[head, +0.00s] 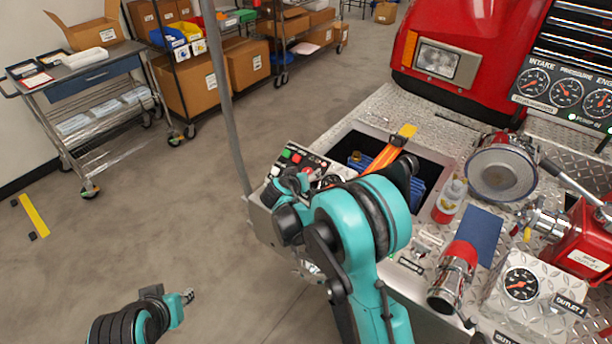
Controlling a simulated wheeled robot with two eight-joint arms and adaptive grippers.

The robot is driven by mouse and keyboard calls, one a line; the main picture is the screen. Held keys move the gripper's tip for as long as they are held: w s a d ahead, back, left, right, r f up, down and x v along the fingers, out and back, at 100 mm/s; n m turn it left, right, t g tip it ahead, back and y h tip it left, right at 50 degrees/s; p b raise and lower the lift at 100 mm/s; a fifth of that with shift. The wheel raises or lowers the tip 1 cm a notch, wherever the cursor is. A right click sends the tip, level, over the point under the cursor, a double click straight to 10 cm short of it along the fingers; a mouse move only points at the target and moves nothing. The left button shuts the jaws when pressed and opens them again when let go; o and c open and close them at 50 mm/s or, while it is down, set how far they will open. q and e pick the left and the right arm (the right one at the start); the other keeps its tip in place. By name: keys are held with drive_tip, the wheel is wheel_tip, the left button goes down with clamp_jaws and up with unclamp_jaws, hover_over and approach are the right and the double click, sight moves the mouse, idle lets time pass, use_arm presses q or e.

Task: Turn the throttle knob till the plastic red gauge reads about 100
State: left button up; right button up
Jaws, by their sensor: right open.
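A small control panel (283,165) with green and red buttons sits at the left corner of the metal bumper. A dial gauge (329,181) on it is partly hidden by my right arm. I cannot make out its reading, and I cannot pick out the throttle knob. My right gripper (299,181) is over the panel's lower part, close to the gauge. It is open; whether it touches anything is unclear. My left gripper (187,297) is low at the bottom left, over the floor, away from the bumper. Its fingers are too small to read.
Right of the panel is an open bumper well (432,168) with orange straps. A bottle (450,202), a chrome nozzle (455,275), a large round cap (502,168) and an outlet gauge (521,285) stand further right. A grey pole (222,85) rises beside the panel.

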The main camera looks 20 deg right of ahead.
drive_tip(key=v, duration=1.2)
drive_tip(key=s+d+r+y, duration=0.1)
drive_tip(key=s, duration=0.3)
drive_tip(key=s+d+g+y, duration=0.1)
drive_tip(key=s+d, duration=0.1)
drive_tip(key=s, duration=0.3)
drive_tip(key=s+d+r+n+g+y, duration=0.1)
drive_tip(key=s+d, duration=0.1)
drive_tip(key=s, duration=0.3)
drive_tip(key=shift+s+d+r, duration=0.1)
drive_tip(key=shift+d+r, duration=0.1)
drive_tip(key=shift+r, duration=0.1)
drive_tip(key=s+a+f+n+y, duration=0.1)
drive_tip(key=s+y, duration=0.2)
drive_tip(key=s, duration=1)
drive_tip(key=shift+a+f+n+g+y, duration=0.3)
drive_tip(key=shift+a+f+y, duration=0.05)
drive_tip(key=shift+y, duration=0.05)
idle(2.8)
